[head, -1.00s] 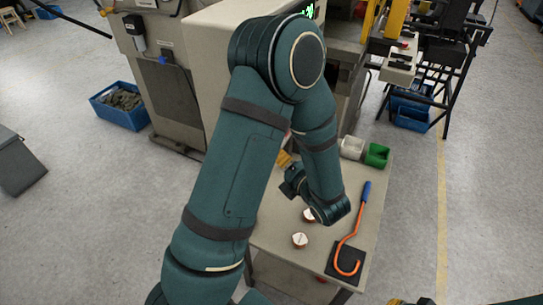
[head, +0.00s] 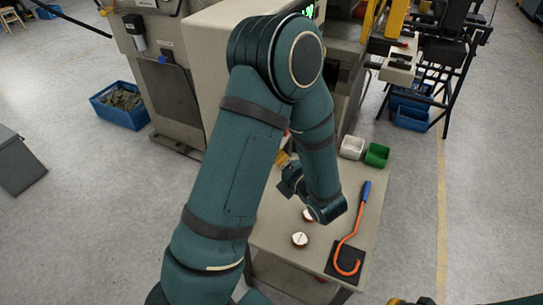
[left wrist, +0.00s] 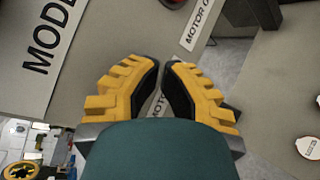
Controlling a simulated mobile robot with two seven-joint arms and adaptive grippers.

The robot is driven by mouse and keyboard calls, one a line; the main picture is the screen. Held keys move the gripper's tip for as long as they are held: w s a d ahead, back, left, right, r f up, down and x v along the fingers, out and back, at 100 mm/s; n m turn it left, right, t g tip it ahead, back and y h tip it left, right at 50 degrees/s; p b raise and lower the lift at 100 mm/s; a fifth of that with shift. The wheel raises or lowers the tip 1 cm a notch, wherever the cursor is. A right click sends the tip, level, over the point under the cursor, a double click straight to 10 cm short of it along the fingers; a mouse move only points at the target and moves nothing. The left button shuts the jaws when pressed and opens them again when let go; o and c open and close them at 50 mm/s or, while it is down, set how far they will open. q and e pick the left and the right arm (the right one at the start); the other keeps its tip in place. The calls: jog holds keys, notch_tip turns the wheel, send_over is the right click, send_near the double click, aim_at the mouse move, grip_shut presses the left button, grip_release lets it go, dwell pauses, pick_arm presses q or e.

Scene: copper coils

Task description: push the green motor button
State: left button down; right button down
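The green motor button does not show in either view. My left gripper (left wrist: 161,65) has yellow fingers with black pads. Its tips are almost together, with nothing visible between them, and they lie over the panel between the labels. In the head view my left arm hides most of that gripper and the panel. Only yellow parts at the bottom edge (head: 410,301) show of what seems my right gripper.
A table (head: 283,233) holds two white-topped copper coils (head: 299,240), an orange hook with blue handle (head: 352,235) on a black pad, and white and green bins (head: 376,155).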

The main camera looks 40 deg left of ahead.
pick_arm(q)
jog(key=shift+d, duration=0.1)
jog(key=shift+w+d, duration=0.2)
jog(key=shift+d, duration=0.55)
jog(key=shift+d, duration=0.1)
jog(key=shift+w+d+p, duration=0.15)
jog(key=shift+w+d, duration=0.05)
jog(key=shift+d, duration=0.6)
jog(key=shift+w+d+p, duration=0.15)
jog(key=shift+w+d, duration=0.05)
jog(key=shift+d, duration=0.55)
jog(key=shift+w+d+p, duration=0.15)
jog(key=shift+w+d, duration=0.05)
jog(key=shift+d, duration=0.6)
